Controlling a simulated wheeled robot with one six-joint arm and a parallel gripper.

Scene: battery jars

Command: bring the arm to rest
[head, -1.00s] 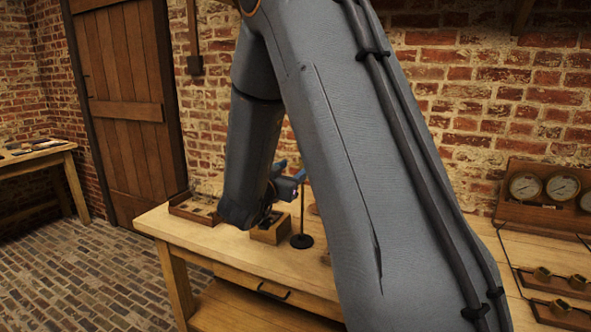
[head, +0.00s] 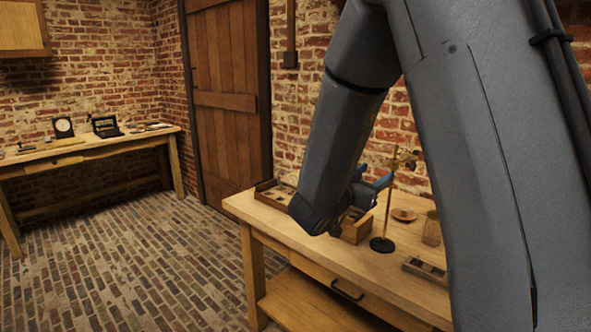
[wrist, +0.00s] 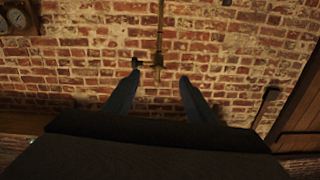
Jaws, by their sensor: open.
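My gripper shows in the wrist view (wrist: 158,92) as two dark blue fingers spread wide apart with nothing between them. In the head view my gripper (head: 378,186) is small and partly hidden behind my own forearm. It is above the wooden workbench (head: 300,245), close to a wooden box (head: 357,231) and a stand with a black round base (head: 382,244). From this view I cannot tell whether it touches them.
On the workbench are a shallow tray (head: 272,195), a small round dish (head: 404,215), a jar (head: 432,230) and a low rack (head: 425,270). A second table (head: 95,150) stands at the left by a wooden door (head: 225,105). The brick floor (head: 120,260) between is clear.

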